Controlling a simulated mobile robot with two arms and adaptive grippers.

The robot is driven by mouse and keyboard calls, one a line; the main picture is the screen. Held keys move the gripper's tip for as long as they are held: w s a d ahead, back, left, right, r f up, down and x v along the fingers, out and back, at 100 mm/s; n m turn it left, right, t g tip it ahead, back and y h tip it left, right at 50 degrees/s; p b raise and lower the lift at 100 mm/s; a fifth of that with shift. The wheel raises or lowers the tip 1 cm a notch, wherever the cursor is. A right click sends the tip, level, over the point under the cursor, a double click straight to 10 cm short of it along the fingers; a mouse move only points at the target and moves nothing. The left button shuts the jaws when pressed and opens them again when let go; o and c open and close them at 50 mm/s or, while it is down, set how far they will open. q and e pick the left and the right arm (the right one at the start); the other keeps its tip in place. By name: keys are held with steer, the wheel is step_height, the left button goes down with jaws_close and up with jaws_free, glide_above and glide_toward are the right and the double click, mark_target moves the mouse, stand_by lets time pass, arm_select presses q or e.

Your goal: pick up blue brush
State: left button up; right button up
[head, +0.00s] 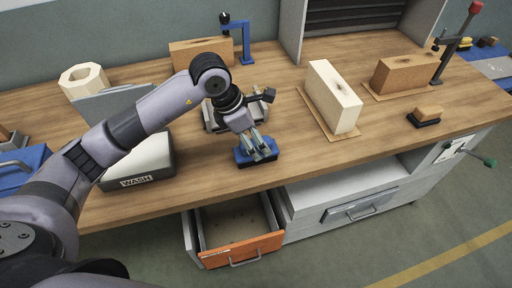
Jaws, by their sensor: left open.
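The blue brush (242,158) lies on the wooden bench top near its front edge, left of the middle of the head view. My left gripper (259,152) is directly over the brush, pointing down, with its fingers apart. The fingers hide part of the brush's top, and I cannot tell whether they touch it. My right gripper is not in the head view.
A black-based box marked WASH (137,182) stands left of the brush. A pale block (333,97) stands to the right, and a small brush with a wooden top (427,113) lies farther right. An orange-fronted drawer (241,250) is open below the bench edge.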

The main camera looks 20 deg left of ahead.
arm_select(q)
steer(key=shift+w+d+f, duration=0.1)
steer(key=shift+d+f, duration=0.05)
steer(key=shift+f, duration=0.35)
steer(key=x, duration=0.1)
steer(key=p+x, duration=0.1)
steer(key=x, duration=0.2)
steer(key=shift+w+a+f+p, duration=0.1)
steer(key=shift+a+f+p, duration=0.15)
steer(key=shift+p, duration=0.15)
steer(key=shift+w+d+f, duration=0.1)
steer(key=shift+f, duration=0.25)
steer(key=shift+c, duration=0.2)
steer(key=c, duration=1.3)
